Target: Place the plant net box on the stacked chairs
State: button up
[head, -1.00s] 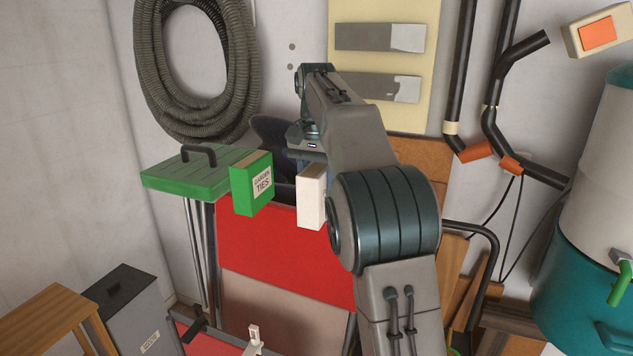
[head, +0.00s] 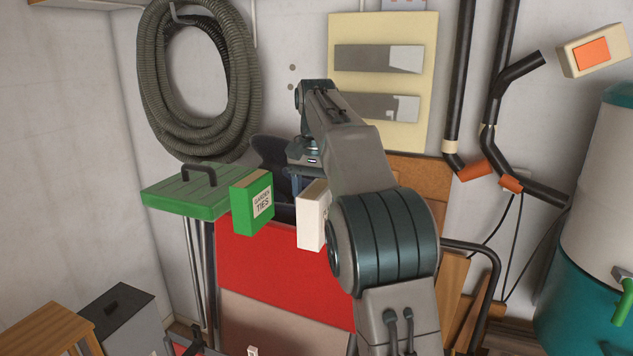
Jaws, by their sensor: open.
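A white box (head: 311,218) stands at the top edge of a red panel, partly behind my arm; no lettering on it is readable, so I cannot tell if it is the plant net box. A green box (head: 252,205) labelled "GARDEN TIES" stands to its left. My gripper (head: 308,180) is just above and behind the white box, mostly hidden by my wrist; it is open and holds nothing that I can see. A dark curved shape (head: 270,152) behind the boxes may be part of the stacked chairs; I cannot tell.
A coiled hose (head: 150,85) hangs on the wall. The red panel (head: 280,265) is below the boxes. Pipes (head: 510,80) and a teal-based tank (head: 585,310) stand at right.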

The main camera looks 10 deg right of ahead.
notch_tip(320, 180, up, 6)
jog(key=shift+f, duration=0.1)
jog(key=shift+r, duration=0.3)
dwell(0.3)
jog(key=shift+s+d+r, duration=0.1)
jog(key=shift+s+r, duration=0.1)
jog(key=shift+s, duration=0.25)
jog(key=s+f+n+t, duration=0.3)
jog(key=s+f+n, duration=0.15)
jog(key=s, duration=1.05)
jog(key=s+f+n+t, duration=0.1)
jog(key=s+f+n, duration=0.1)
jog(key=s+f, duration=1.3)
jog(key=shift+s+f+t, duration=0.15)
jog(key=shift+f+t, duration=0.15)
jog(key=shift+f, duration=0.3)
